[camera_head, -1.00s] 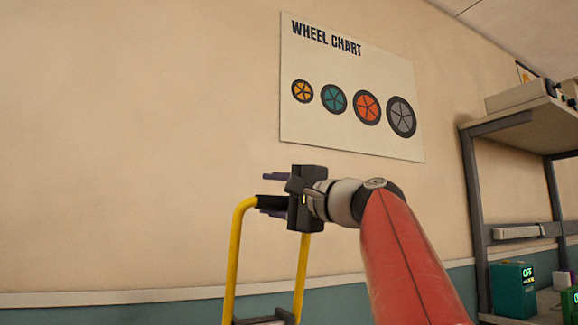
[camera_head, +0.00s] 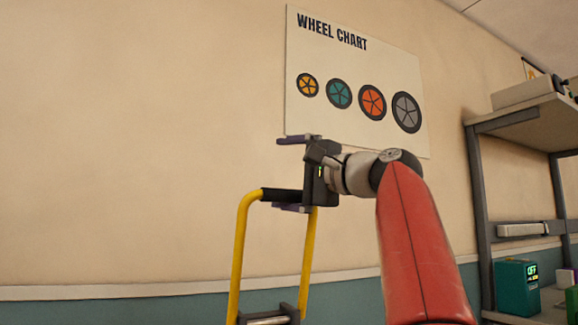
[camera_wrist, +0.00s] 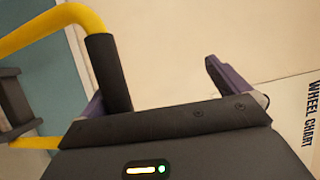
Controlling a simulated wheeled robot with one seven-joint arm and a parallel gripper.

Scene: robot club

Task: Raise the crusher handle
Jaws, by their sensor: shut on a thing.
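The crusher handle (camera_head: 241,245) is a yellow U-shaped frame with a black grip (camera_head: 282,195) across its top. The frame stands upright, slightly tilted. My gripper (camera_head: 295,173) is at the right end of this grip and holds it. The grip lies against the lower finger, and the upper finger shows well apart from it. In the wrist view the black grip (camera_wrist: 108,72) runs along the left finger, with a wide gap to the right finger. The crusher's body is mostly below the head view; only a grey bracket (camera_head: 287,315) shows.
A wheel chart (camera_head: 355,75) hangs on the beige wall behind. A grey shelf rack (camera_head: 480,215) stands at the right, with a teal box marked OFF (camera_head: 515,288) beside its post. The space left of the handle is clear.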

